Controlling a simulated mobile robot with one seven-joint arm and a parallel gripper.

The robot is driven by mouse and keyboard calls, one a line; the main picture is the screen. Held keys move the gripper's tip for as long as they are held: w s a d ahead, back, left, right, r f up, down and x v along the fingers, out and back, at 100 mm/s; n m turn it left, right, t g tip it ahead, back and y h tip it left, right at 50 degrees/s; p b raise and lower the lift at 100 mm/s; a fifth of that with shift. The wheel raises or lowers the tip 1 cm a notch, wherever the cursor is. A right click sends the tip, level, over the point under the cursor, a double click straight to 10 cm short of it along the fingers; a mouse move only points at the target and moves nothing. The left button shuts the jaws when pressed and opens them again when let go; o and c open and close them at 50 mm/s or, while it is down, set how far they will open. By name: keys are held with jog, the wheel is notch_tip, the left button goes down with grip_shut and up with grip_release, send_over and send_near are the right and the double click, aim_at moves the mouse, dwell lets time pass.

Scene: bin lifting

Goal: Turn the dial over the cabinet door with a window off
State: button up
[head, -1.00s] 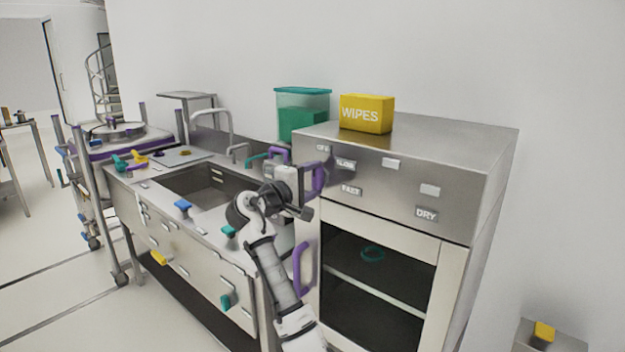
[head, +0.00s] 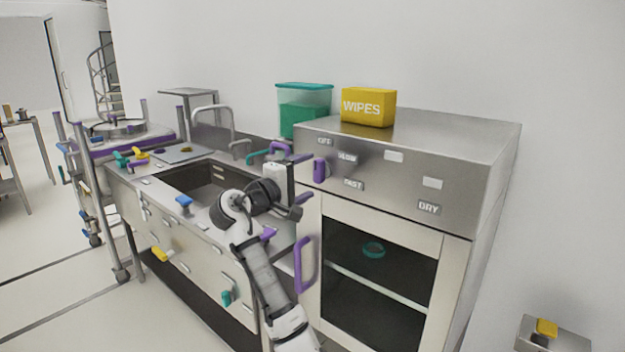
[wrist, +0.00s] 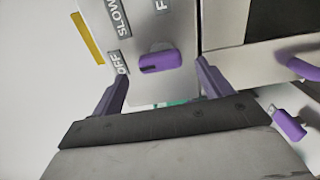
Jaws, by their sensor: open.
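The purple dial (head: 320,171) sits on the steel front panel (head: 375,178), above the cabinet door with a dark window (head: 375,290). It stands near upright in the head view, toward the OFF label (head: 324,141). In the wrist view the dial (wrist: 160,62) has its dark mark at the end toward the OFF label (wrist: 122,63). My gripper (head: 303,180) is just left of the dial in the head view. In the wrist view my gripper (wrist: 163,84) is open, its purple fingers on either side of the dial and short of it. A gap shows between fingers and dial.
SLOW (head: 347,158), FAST (head: 353,184) and DRY (head: 428,208) labels are on the panel. A purple door handle (head: 304,265) stands out below my gripper. A yellow wipes box (head: 368,107) and a teal-lidded container (head: 304,112) stand above. The sink (head: 200,185) is left.

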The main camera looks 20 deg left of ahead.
jog(key=b+v, duration=0.2)
jog(key=v, duration=0.8)
jog(key=shift+b, duration=0.4)
